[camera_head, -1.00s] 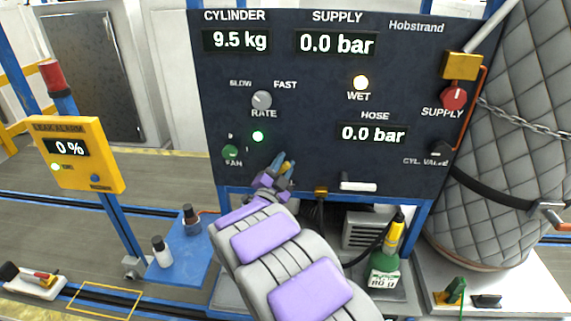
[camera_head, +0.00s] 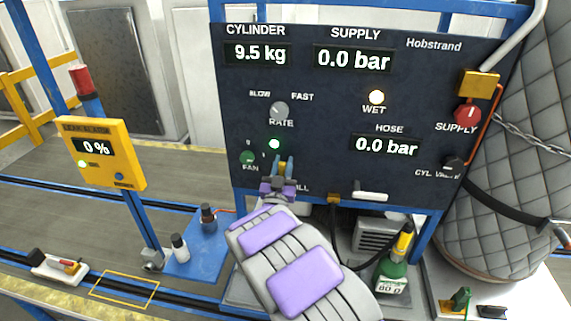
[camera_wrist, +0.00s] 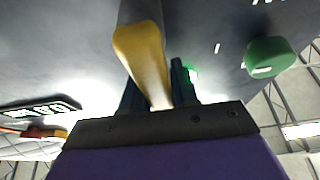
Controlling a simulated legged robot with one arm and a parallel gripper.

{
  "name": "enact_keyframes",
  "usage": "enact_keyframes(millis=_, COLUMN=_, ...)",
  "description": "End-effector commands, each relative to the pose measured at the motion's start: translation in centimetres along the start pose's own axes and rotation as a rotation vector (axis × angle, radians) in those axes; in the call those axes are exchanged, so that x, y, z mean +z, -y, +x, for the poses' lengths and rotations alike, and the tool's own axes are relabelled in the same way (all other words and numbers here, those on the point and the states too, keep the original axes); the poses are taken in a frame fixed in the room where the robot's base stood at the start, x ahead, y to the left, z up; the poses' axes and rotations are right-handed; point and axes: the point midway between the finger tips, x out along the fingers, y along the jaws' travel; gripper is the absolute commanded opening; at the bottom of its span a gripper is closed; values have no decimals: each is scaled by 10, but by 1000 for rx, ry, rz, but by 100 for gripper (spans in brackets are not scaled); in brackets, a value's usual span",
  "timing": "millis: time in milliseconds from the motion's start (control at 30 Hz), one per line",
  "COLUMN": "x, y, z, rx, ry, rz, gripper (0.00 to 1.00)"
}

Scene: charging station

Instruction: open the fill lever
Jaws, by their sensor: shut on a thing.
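The fill lever is a yellow handle on the dark control panel (camera_head: 330,120). Its yellow end (camera_head: 282,166) shows between my fingertips in the head view. In the wrist view the yellow lever (camera_wrist: 143,50) runs down between the two dark blue fingers. My gripper (camera_head: 282,176) is shut on it at the panel's lower left, below the green light. It also shows at the bottom of the wrist view (camera_wrist: 160,95). The label beside the lever is mostly hidden by my gripper, and the lever's base is hidden in the head view.
The green fan knob (camera_head: 248,157) is close on the left, and the rate knob (camera_head: 279,110) is above. A white handle (camera_head: 371,196) is at the panel's lower edge. A yellow leak alarm box (camera_head: 103,153) stands left. A green bottle (camera_head: 393,272) stands below right.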

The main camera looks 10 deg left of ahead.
Motion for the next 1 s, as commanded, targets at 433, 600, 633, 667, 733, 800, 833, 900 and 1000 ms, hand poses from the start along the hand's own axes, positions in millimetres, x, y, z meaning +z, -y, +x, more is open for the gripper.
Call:
enact_keyframes(millis=433, x=-2, y=5, z=0, rx=-17, ry=-4, rz=-35, gripper=0)
enact_keyframes(millis=600, x=-2, y=6, z=1, rx=-18, ry=-5, rz=-34, gripper=0)
enact_keyframes(millis=633, x=-2, y=6, z=1, rx=-18, ry=-5, rz=-34, gripper=31)
enact_keyframes(millis=667, x=-2, y=6, z=1, rx=-18, ry=-5, rz=-34, gripper=34)
enact_keyframes(millis=733, x=-2, y=6, z=0, rx=-17, ry=-4, rz=-34, gripper=40)
enact_keyframes(millis=800, x=-2, y=6, z=0, rx=-17, ry=-4, rz=-34, gripper=47)
enact_keyframes(millis=833, x=-2, y=6, z=0, rx=-17, ry=-4, rz=-34, gripper=49)
enact_keyframes(millis=900, x=-2, y=5, z=0, rx=-16, ry=-3, rz=-33, gripper=49)
enact_keyframes(millis=1000, x=-2, y=4, z=0, rx=-16, ry=-3, rz=-33, gripper=49)
